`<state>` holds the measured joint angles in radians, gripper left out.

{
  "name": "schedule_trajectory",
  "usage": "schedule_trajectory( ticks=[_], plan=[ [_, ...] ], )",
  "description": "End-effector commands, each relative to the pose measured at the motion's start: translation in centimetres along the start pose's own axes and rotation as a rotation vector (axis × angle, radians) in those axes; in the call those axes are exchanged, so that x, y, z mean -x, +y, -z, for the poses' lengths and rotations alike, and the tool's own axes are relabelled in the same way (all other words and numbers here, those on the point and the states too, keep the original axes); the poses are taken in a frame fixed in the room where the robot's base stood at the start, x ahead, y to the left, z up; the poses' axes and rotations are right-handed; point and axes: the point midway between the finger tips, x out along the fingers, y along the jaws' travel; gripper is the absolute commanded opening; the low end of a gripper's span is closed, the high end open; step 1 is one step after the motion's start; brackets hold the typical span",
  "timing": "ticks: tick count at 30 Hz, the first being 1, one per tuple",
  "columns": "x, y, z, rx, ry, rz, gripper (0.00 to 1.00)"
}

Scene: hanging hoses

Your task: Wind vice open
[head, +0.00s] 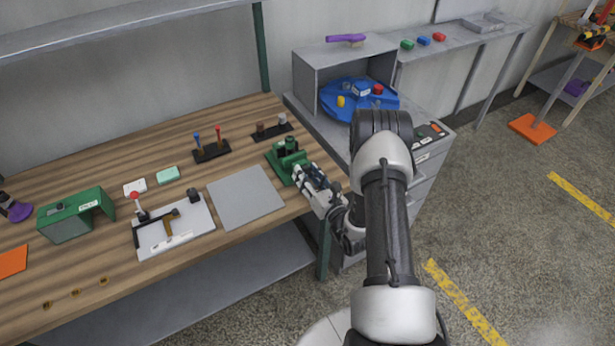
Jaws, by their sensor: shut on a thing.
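The green vice (287,158) stands on the wooden workbench near its right end. My gripper (304,178) reaches in from the lower right and is at the near side of the vice. It is shut on the vice handle, which is mostly hidden by the fingers. How far apart the vice jaws stand is too small to tell.
A grey plate (245,198) lies left of the vice. Black racks with coloured pegs (211,148) stand behind. A white board with a clamp (172,228) and a green box (76,214) are farther left. A grey cabinet with a blue turntable (350,98) stands at the right.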

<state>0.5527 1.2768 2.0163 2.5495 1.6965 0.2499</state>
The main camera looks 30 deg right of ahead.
Motion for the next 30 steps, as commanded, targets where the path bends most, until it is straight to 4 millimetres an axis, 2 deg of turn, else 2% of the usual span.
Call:
schedule_trajectory(
  ticks=[30],
  plan=[
    [-0.01,0.07,0.16,0.966,-0.001,0.001,0.13]
  ],
)
